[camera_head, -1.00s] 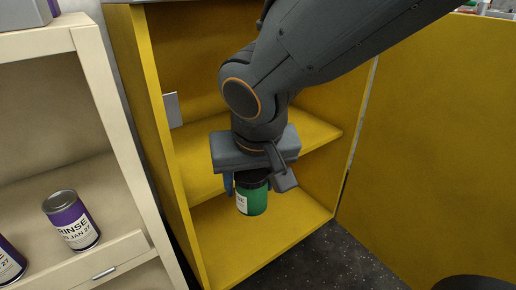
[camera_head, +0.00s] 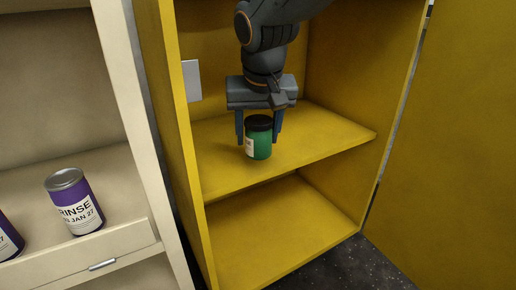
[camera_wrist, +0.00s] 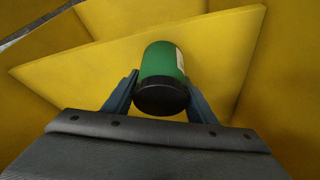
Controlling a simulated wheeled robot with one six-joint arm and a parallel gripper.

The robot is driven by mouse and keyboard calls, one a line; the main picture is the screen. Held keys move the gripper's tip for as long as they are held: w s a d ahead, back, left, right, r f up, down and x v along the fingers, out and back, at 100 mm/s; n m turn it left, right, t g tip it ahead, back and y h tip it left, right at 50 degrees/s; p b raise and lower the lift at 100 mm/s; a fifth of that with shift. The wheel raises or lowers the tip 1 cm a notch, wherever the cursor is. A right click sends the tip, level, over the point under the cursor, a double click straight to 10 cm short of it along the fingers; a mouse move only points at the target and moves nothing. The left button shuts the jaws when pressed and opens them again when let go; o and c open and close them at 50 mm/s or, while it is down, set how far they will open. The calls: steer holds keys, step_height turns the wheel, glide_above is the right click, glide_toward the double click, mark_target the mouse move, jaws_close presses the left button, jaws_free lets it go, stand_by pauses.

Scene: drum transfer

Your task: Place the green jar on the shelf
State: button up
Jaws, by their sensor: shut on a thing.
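The green jar (camera_head: 262,146) has a black lid and a white label, and it is upright. My gripper (camera_head: 259,128) is shut on it from above, with one blue finger on each side near the lid. The jar shows over the middle shelf (camera_head: 325,136) inside the yellow cabinet. I cannot tell whether its base touches the shelf. In the wrist view the jar (camera_wrist: 162,72) is between the two fingers (camera_wrist: 160,95), with the yellow shelf (camera_wrist: 225,45) behind it.
The cabinet's left wall (camera_head: 178,130) and open right door (camera_head: 450,150) flank the opening. The lower compartment (camera_head: 285,225) is empty. A cream shelf unit (camera_head: 125,110) on the left holds a purple RINSE can (camera_head: 75,203) and part of another can. The middle shelf is bare around the jar.

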mark_target(257, 144)
steer(key=shift+w+a, duration=0.1)
steer(key=shift+w, duration=0.5)
step_height(257, 144, down, 4)
steer(key=b, duration=0.3)
steer(key=shift+r, duration=0.2)
steer(key=o, duration=1.1)
steer(key=shift+f, duration=0.1)
steer(key=shift+o, duration=0.2)
